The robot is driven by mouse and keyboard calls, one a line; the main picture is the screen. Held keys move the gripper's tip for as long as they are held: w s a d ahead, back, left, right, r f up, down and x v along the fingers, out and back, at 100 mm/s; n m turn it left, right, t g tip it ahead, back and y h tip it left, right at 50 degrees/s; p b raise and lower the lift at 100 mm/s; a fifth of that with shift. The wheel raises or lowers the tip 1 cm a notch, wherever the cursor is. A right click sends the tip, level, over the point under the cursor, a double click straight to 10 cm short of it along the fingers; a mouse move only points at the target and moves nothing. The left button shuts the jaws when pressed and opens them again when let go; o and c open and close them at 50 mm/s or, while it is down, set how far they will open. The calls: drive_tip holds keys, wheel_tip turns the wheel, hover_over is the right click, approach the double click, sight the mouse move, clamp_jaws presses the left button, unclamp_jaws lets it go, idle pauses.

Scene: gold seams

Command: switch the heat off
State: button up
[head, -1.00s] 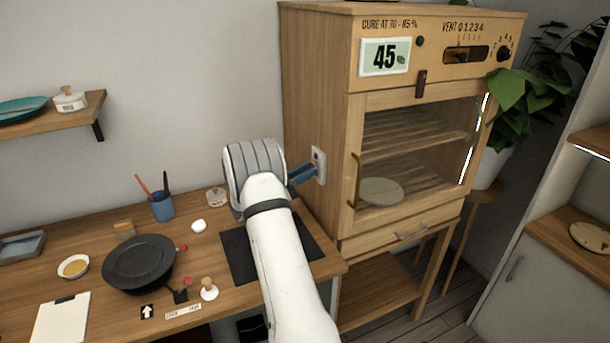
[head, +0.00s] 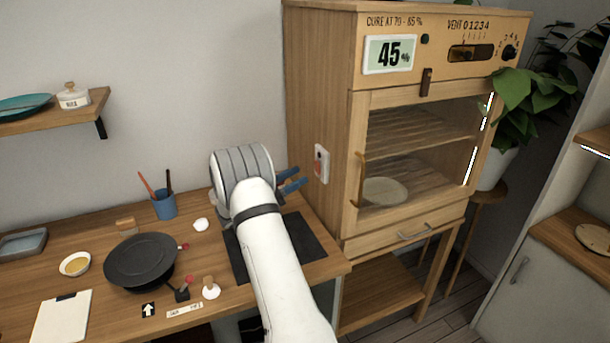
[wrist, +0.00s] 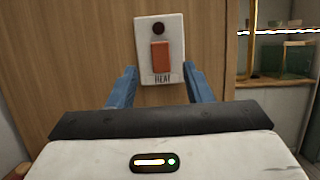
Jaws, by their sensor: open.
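The heat switch (head: 321,164) is a white plate on the left side of the wooden cabinet (head: 330,110). In the wrist view the plate (wrist: 146,68) carries an orange-red rocker (wrist: 160,56), a dark round lamp above it that looks unlit, and the label HEAT below. My gripper (head: 300,180) is open and empty, its blue fingers pointing at the plate from the left with a small gap. In the wrist view my gripper's fingers (wrist: 160,80) stand on either side of the plate's lower part. I cannot tell for sure which way the rocker is tipped.
The cabinet's display (head: 390,54) reads 45 %, and its glass door (head: 415,150) is shut with a round pale piece inside. On the table (head: 110,235) are a black pan (head: 140,262), a blue cup (head: 164,205) and a dark mat (head: 305,240). A plant (head: 525,90) stands right of the cabinet.

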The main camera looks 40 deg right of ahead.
drive_tip(key=v, duration=0.3)
drive_tip(key=shift+r, duration=0.1)
idle(0.4)
